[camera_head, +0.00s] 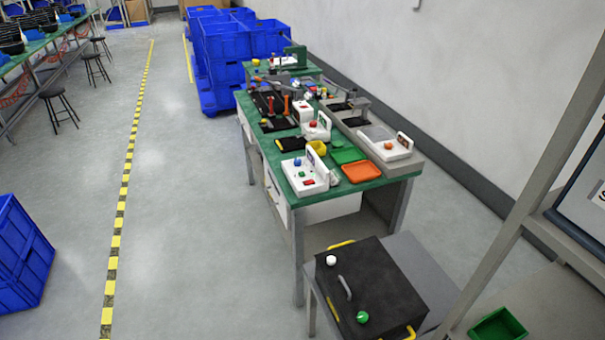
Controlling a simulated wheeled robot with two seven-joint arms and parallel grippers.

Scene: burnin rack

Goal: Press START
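Neither of my grippers is in view. No label reading START can be made out. A black box (371,290) with a grey handle (345,288) and yellow side grips sits on a grey table at the bottom. On its top are a round green knob or button (362,317) and a white one (331,260). White control boxes with small coloured buttons stand on the green workbench: one at the near left (304,178), one in the middle (316,130), one at the right (386,146). At the right edge a framed panel (585,215) shows a partly cut-off sign beginning with "S".
The green workbench (338,202) also carries an orange tray (361,172), a green tray (348,155) and tools. A grey frame post (540,185) rises at the right, near a green bin (497,326). The floor between is clear.

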